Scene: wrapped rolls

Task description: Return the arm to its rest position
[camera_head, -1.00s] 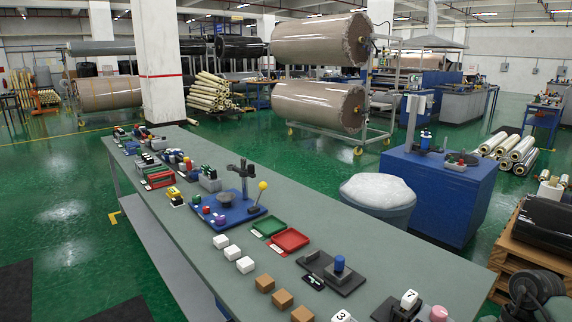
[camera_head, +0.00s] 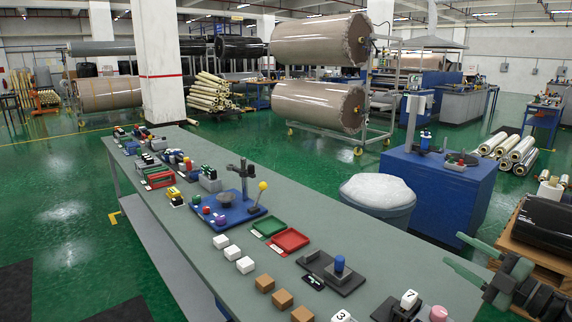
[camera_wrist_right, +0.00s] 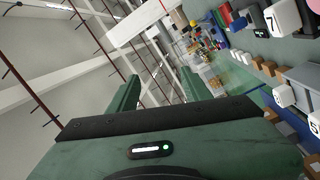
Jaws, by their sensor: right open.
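My right gripper (camera_head: 452,248) shows at the lower right of the head view, with its dark arm behind it. Its two green fingers point left, stand apart and hold nothing. It is beyond the right edge of the long grey-green table (camera_head: 240,290), near the dark wrapped roll. In the right wrist view, my right gripper (camera_wrist_right: 158,78) shows its green palm and two spread fingers with an empty gap, facing the ceiling and far hall. My left gripper is not in view.
The table holds white cubes (camera_head: 245,265), brown cubes (camera_head: 283,299), a red tray (camera_head: 290,240) and a black fixture with a blue knob (camera_head: 339,263). A white-topped bin (camera_head: 377,191) and blue cabinet (camera_head: 440,195) stand behind. A black wrapped roll (camera_head: 549,226) lies on a pallet at right.

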